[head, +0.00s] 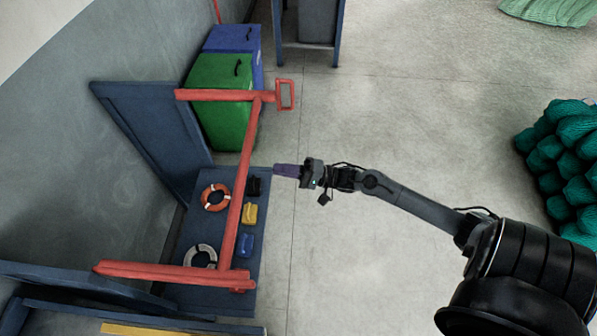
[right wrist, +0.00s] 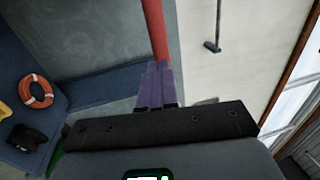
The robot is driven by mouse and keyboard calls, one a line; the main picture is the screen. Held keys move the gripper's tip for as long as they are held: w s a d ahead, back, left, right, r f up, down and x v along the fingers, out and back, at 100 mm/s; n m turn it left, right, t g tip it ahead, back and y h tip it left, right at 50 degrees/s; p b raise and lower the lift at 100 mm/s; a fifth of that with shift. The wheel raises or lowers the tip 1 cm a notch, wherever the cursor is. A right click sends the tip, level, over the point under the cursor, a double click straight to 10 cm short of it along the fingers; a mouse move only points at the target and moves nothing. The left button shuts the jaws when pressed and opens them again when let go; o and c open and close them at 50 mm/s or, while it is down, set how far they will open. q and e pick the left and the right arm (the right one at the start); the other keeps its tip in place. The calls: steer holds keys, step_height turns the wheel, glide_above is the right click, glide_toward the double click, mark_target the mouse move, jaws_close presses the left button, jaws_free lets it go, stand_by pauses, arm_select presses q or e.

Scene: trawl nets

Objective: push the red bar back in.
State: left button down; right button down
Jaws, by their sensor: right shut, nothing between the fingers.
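The red bar (head: 240,190) runs lengthwise in the head view, between two red crosspieces; the far one ends in a red loop handle (head: 286,95). It stands over a blue shelf (head: 255,265). My right gripper (head: 277,170) has purple fingers, shut and empty. They point left at the bar, with a small gap between them in the head view. In the right wrist view the red bar (right wrist: 154,30) shows just beyond the closed purple fingertips (right wrist: 159,66); I cannot tell there whether they touch. My left gripper is not in view.
On the shelf lie an orange ring (head: 215,187), a grey ring (head: 201,250), and black, yellow (head: 250,214) and blue items. Blue panels (head: 150,120) stand against the wall. Green (head: 222,90) and blue bins stand behind. Teal nets (head: 560,150) are piled right. The middle floor is clear.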

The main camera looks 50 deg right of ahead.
steer(key=x, duration=0.6)
steer(key=shift+w+a, duration=0.15)
steer(key=shift+w, duration=0.05)
steer(key=shift+r, duration=0.1)
